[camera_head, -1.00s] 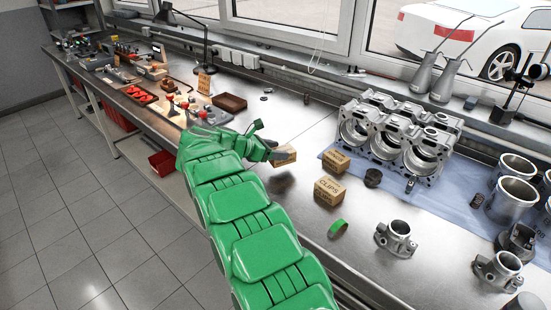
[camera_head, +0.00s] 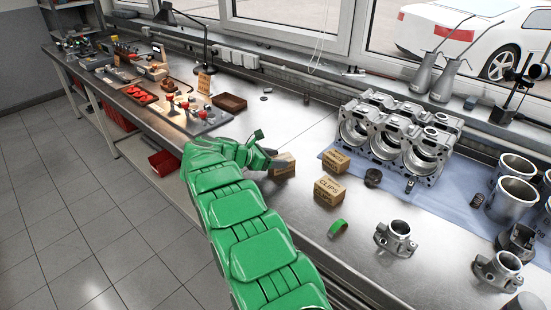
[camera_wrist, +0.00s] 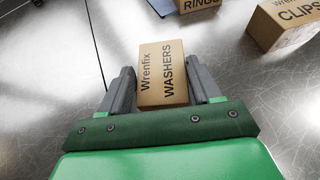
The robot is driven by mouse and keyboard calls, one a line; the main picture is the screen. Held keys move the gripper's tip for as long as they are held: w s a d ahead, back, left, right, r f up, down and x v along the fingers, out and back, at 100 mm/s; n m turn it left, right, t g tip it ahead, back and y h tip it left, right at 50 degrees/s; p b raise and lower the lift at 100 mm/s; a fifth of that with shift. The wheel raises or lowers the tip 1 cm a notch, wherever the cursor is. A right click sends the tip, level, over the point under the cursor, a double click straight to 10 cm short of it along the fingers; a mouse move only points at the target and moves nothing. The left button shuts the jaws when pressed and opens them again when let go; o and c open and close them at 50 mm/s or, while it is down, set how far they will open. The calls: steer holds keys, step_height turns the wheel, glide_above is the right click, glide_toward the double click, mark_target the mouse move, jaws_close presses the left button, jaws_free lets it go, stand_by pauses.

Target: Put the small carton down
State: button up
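The small carton (camera_head: 284,166), a brown box marked "Wrenfix WASHERS" in the wrist view (camera_wrist: 162,75), stands on the metal bench (camera_head: 297,112). It looks upright and rests on the bench surface. My gripper (camera_head: 270,160) is just left of it in the head view. In the wrist view the two grey fingers of my gripper (camera_wrist: 163,82) lie on either side of the carton, with narrow gaps between them and its sides. My gripper looks open around the carton.
The "CLIPS" carton (camera_head: 329,191) and the "RINGS" carton (camera_head: 335,161) stand to the right. The engine block (camera_head: 394,140) stands on a blue mat (camera_head: 454,198) farther right. The bench left of the carton is mostly clear.

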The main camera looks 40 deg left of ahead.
steer(key=o, duration=0.5)
steer(key=shift+c, duration=0.2)
steer(key=shift+r, duration=0.1)
